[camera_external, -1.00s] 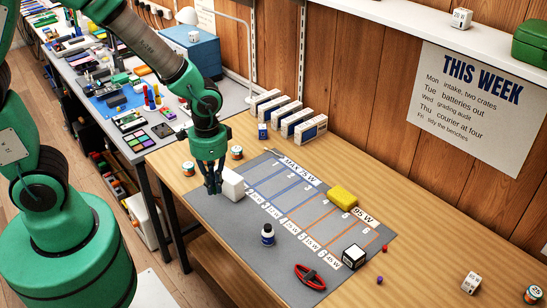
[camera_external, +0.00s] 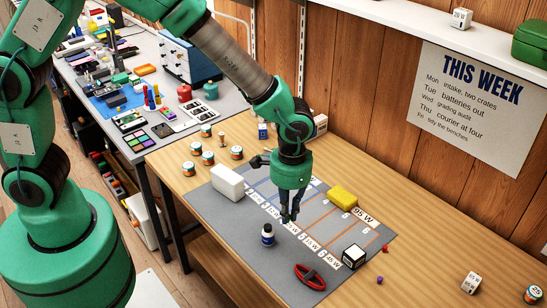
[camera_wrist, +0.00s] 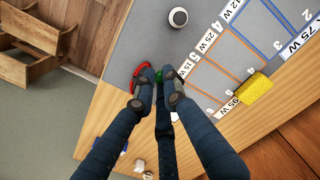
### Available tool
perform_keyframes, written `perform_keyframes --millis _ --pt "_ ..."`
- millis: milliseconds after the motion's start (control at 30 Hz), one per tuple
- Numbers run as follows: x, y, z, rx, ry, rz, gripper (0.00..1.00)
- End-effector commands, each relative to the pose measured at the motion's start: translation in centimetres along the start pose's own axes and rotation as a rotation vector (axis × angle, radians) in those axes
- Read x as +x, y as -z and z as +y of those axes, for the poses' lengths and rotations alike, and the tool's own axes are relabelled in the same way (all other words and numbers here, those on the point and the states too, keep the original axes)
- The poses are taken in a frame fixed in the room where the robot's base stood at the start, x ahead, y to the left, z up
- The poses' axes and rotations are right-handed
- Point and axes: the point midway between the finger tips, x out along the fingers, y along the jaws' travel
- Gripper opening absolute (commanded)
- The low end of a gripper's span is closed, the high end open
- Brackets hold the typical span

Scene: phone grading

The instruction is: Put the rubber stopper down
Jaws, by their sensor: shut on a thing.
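My gripper (camera_external: 289,218) hangs low over the grey mat (camera_external: 215,211), right of the small dark bottle (camera_external: 267,236). In the wrist view, my gripper (camera_wrist: 158,82) has its fingers drawn close together. A small green piece (camera_wrist: 167,73) shows between the fingertips; it is probably the rubber stopper, mostly hidden by the fingers. In the outside view I cannot make it out, nor tell whether it touches the mat. The bottle top (camera_wrist: 178,17) shows apart from the fingers in the wrist view.
A white block (camera_external: 227,182), a yellow sponge (camera_external: 342,196), a red ring-shaped tool (camera_external: 309,277) and a black-and-white cube (camera_external: 354,256) lie on the mat. Several small tins (camera_external: 208,157) stand at the back left. Bare mat lies left of the bottle.

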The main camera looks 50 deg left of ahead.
Motion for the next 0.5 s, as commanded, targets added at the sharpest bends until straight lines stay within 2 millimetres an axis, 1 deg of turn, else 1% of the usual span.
perform_keyframes --millis 33,100,233,300,500 --pt "0.1 0.5 1.2 -0.003 0.0 -0.001 0.04" --pt "0.2 1.1 2.7 -0.011 0.0 -0.001 0.04" --pt "0.4 1.8 4.9 -0.023 0.001 -0.004 0.04" --pt "2.1 1.7 4.6 -0.026 0.003 -0.008 0.04" --pt "4.8 1.8 4.5 -0.026 0.002 -0.005 0.04"
